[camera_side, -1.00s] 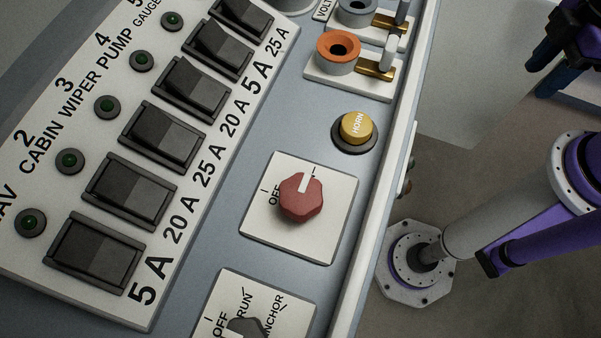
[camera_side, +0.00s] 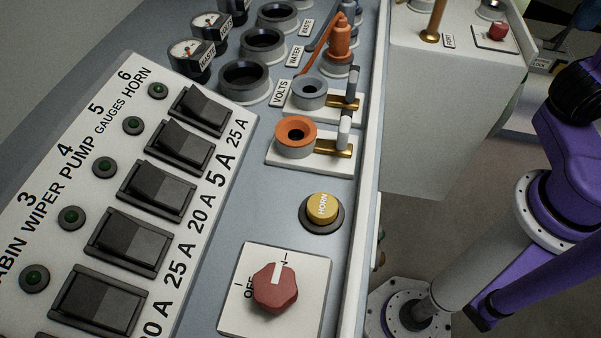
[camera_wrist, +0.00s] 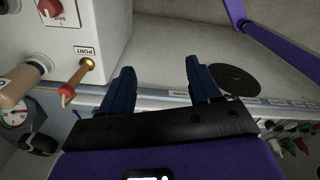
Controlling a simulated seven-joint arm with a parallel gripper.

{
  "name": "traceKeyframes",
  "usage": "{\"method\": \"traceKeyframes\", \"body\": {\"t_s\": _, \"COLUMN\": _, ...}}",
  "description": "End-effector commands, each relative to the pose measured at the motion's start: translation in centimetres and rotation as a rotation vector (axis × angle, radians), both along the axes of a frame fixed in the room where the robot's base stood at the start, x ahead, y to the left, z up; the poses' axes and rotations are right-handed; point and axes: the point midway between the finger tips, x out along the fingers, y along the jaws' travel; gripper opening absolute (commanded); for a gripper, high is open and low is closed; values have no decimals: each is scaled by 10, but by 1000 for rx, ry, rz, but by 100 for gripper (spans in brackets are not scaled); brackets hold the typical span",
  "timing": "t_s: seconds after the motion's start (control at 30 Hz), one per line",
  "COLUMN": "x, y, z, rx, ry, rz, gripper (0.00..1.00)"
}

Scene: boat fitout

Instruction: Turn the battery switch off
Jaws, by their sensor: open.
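The red rotary knob (camera_side: 275,288) sits on a white square plate (camera_side: 312,262) low in the side view. An OFF label is at its left, and a second label is mostly hidden behind the knob. Its white pointer faces up, toward the partly hidden label and away from OFF. I cannot read a battery label on it. My gripper (camera_wrist: 162,80) shows in the wrist view with two blue fingers spread apart and nothing between them. It is away from this knob, which I cannot make out in the wrist view.
Black rocker switches (camera_side: 155,190) line the left panel. A yellow HORN button (camera_side: 322,208) and an orange-ringed socket (camera_side: 295,135) lie beyond the knob. A white box (camera_side: 430,110) carries another red knob (camera_side: 497,30); the wrist view shows a brass lever (camera_wrist: 78,78) near PORT.

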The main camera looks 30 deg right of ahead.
Motion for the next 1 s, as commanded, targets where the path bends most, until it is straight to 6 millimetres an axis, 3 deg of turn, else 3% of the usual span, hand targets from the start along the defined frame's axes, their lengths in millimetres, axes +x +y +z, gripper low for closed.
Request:
{"method": "traceKeyframes", "body": {"t_s": 0.27, "x": 0, "y": 1, "z": 47, "rx": 0, "ry": 0, "rz": 1, "gripper": 63}}
{"method": "traceKeyframes", "body": {"t_s": 0.47, "x": 5, "y": 25, "z": 45, "rx": 44, "ry": 47, "rz": -163, "gripper": 63}}
{"method": "traceKeyframes", "body": {"t_s": 0.67, "x": 9, "y": 59, "z": 40, "rx": 98, "ry": 119, "rz": -389, "gripper": 63}}
{"method": "traceKeyframes", "body": {"t_s": 1.0, "x": 13, "y": 148, "z": 35, "rx": 184, "ry": 361, "rz": -977, "gripper": 63}}
